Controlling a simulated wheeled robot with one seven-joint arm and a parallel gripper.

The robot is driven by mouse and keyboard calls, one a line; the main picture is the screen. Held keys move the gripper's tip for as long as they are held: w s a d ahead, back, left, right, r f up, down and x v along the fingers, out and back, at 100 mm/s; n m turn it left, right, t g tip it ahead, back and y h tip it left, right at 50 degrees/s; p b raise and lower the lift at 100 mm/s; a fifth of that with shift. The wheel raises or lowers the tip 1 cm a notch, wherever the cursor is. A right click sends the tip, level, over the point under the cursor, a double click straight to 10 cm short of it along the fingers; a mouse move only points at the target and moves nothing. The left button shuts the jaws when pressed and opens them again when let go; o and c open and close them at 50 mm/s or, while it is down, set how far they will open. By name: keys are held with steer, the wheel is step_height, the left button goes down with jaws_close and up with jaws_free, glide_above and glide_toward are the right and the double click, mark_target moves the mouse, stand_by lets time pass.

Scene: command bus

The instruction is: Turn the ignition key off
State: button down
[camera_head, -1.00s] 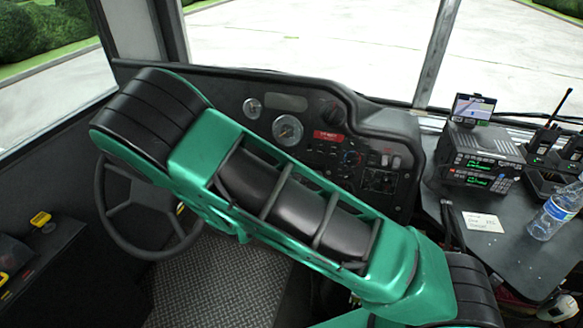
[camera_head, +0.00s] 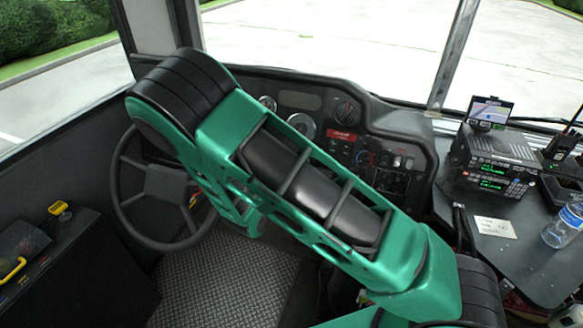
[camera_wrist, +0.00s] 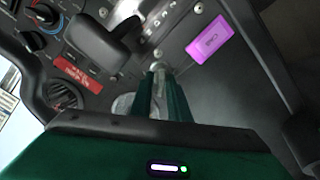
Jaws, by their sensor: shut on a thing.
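In the wrist view my gripper (camera_wrist: 160,72) has its two green fingers close together against the dark dashboard panel. It is shut on a small pale metal piece (camera_wrist: 158,66) at the fingertips, which appears to be the ignition key. Most of the key is hidden by the fingers, so its turn angle cannot be told. A purple tag (camera_wrist: 210,39) with lettering lies against the panel just right of the fingertips; whether it hangs from the key is unclear. In the head view my green arm hides the gripper and the key.
A dark lever-like part (camera_wrist: 105,42) and a red label (camera_wrist: 77,73) are left of the fingers. In the head view are the steering wheel (camera_head: 128,200), the dashboard (camera_head: 385,150), a radio unit (camera_head: 497,160) and a water bottle (camera_head: 563,226) on the right-hand shelf.

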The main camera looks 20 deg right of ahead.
steer(key=shift+w+a+r, duration=0.1)
steer(key=shift+w+a, duration=0.05)
steer(key=shift+a, duration=0.05)
stand_by(0.3)
steer(key=c, duration=1.9)
jaws_free()
steer(key=v, duration=1)
steer(key=shift+s+a, duration=0.1)
steer(key=shift+s, duration=0.25)
